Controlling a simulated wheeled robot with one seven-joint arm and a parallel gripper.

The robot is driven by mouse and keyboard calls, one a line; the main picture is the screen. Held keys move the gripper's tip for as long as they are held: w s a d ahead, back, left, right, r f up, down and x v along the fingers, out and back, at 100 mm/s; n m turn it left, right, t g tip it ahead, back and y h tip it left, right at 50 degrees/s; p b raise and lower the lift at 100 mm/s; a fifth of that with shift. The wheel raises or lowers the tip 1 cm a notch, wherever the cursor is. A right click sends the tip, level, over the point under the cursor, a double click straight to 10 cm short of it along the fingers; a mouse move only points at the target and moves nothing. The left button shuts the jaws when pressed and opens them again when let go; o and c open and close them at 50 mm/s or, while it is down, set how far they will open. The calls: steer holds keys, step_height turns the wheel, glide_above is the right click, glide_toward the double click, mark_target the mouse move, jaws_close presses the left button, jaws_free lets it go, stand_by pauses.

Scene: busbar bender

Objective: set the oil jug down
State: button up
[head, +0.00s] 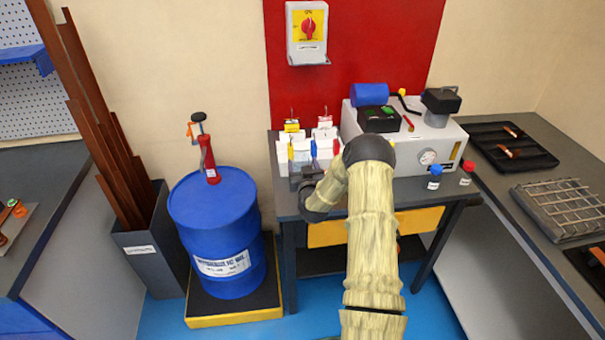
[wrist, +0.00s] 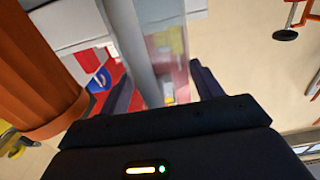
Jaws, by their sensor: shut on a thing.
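In the wrist view my gripper (wrist: 155,75) has its two dark fingers on either side of a grey upright bar with a clear, see-through part beside it. I take this to be the oil jug (wrist: 138,45), held between the fingers. Yellow and red show through the clear part. The jug's base and full outline are out of the wrist view. In the head view my arm reaches over the front left of the workbench (head: 420,220). There the gripper is small and dark, and I cannot clearly make out the jug.
A blue drum (head: 220,250) with a red hand pump (head: 209,160) stands left of the bench. White blocks (head: 325,138) and a grey machine (head: 450,145) fill the bench's back. Two small bottles, blue-capped (head: 435,177) and red-capped (head: 467,173), stand at its front right.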

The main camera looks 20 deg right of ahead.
step_height(320, 180, up, 10)
steer(key=b, duration=0.1)
stand_by(0.5)
steer(key=shift+r, duration=0.1)
stand_by(0.3)
